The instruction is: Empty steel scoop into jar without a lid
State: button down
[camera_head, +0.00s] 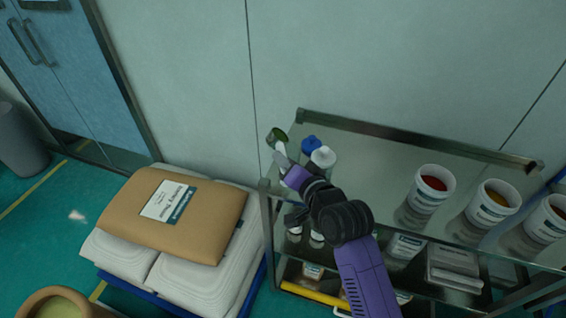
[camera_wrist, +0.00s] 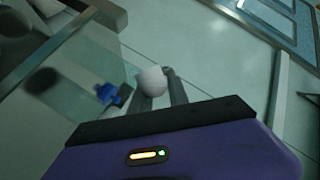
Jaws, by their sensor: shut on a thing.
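My gripper (camera_head: 287,163) is shut on the steel scoop, out past the left edge of the cart top. The scoop (camera_head: 278,138) shows as a small round bowl with a dark green inside and a pale stem. In the wrist view a pale rounded shape between the fingers (camera_wrist: 162,90) looks like the scoop's bowl (camera_wrist: 151,80). A blue-topped jar (camera_head: 311,145) and a white-topped jar (camera_head: 323,157) stand on the cart top, right of my gripper. The blue top also shows in the wrist view (camera_wrist: 108,93). I cannot clearly make out a lidless jar.
The glass-topped cart (camera_head: 400,150) has a raised back rail. Sacks (camera_head: 175,212) are stacked left of the cart. The middle of the cart top is clear.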

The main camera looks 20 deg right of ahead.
jog(key=d+m+t+b, duration=0.1)
jog(key=m+b, duration=0.2)
jog(key=m, duration=0.1)
jog(key=d+m+t+y+b, duration=0.1)
jog(key=m+t+b, duration=0.1)
jog(key=m+b, duration=0.2)
jog(key=d+m+t+b, duration=0.1)
jog(key=m+b, duration=0.2)
jog(key=m, duration=0.1)
jog(key=shift+s+t+y+b, duration=0.2)
jog(key=shift+t+y+b, duration=0.1)
jog(key=shift+y+b, duration=0.1)
dwell(0.4)
dwell(1.1)
